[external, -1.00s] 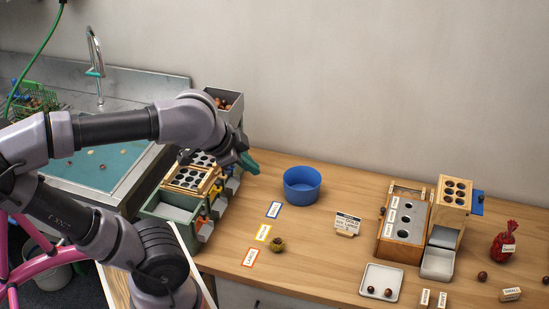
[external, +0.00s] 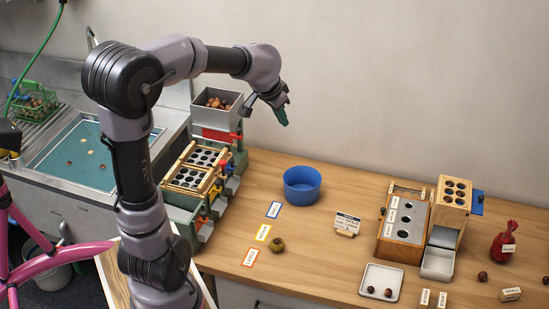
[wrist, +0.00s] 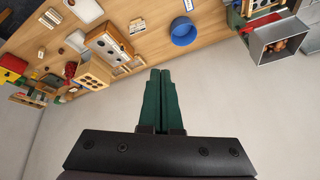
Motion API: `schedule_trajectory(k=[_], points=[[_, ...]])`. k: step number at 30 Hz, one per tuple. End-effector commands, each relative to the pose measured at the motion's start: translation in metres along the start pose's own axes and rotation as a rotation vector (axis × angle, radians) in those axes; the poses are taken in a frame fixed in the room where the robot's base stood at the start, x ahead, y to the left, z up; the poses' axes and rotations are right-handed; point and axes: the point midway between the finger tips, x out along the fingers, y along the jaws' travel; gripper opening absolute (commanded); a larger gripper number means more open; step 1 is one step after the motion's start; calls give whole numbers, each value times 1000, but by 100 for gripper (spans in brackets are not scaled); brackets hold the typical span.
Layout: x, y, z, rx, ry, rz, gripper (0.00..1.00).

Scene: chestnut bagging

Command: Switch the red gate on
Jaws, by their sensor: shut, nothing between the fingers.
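I cannot tell for sure whether the gate is on or off. The hopper also shows at the upper right of the wrist view (wrist: 283,38), with a bit of red beside it. My gripper (external: 283,117) is shut and empty, in the air to the right of the hopper and apart from the lever. Its green fingers (wrist: 160,98) are together in the wrist view.
Below the hopper are wooden sorting trays (external: 194,169), with blue and yellow levers on their right side. A blue bowl (external: 302,186) stands on the table.

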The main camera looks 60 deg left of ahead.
Motion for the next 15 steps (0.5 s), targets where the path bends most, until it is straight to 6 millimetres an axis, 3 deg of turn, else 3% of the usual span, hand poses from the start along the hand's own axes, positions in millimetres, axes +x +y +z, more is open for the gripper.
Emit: schedule_trajectory(k=[1, 8, 15], points=[[19, -23, -4, -59, -15, 5, 0], [90, -119, -12, -310, -26, 41, 0], [159, -235, 16, -605, 4, 80, 0]])
